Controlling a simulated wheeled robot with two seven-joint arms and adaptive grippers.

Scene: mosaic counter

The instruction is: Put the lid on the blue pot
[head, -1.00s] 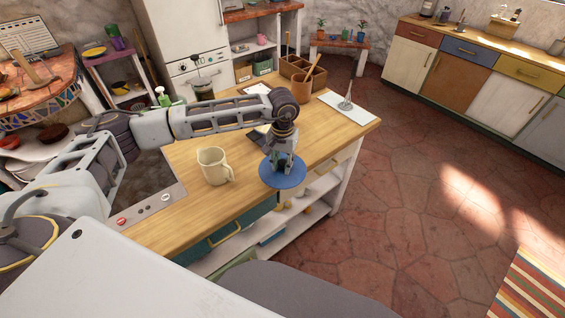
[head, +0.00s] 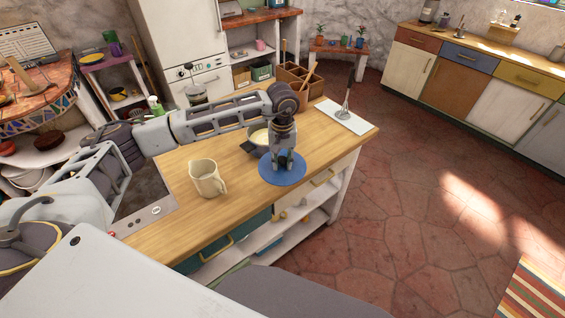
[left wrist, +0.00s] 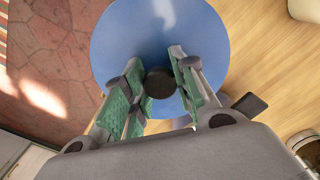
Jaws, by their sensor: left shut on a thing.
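My left gripper (head: 283,160) is shut on the dark knob of the round blue lid (head: 270,177). The lid hangs roughly level over the front part of the wooden counter. In the left wrist view the blue lid (left wrist: 118,40) spreads beyond the fingers, with the black knob (left wrist: 160,83) between them. A dark pot with pale contents (head: 259,137), apparently the blue pot, stands behind the lid and is partly hidden by my left wrist. Lid and pot look apart. A dark handle (left wrist: 250,105) shows beyond the lid in the wrist view. My right gripper is out of view.
A cream mug (head: 205,178) stands on the counter (head: 225,207) left of the lid.

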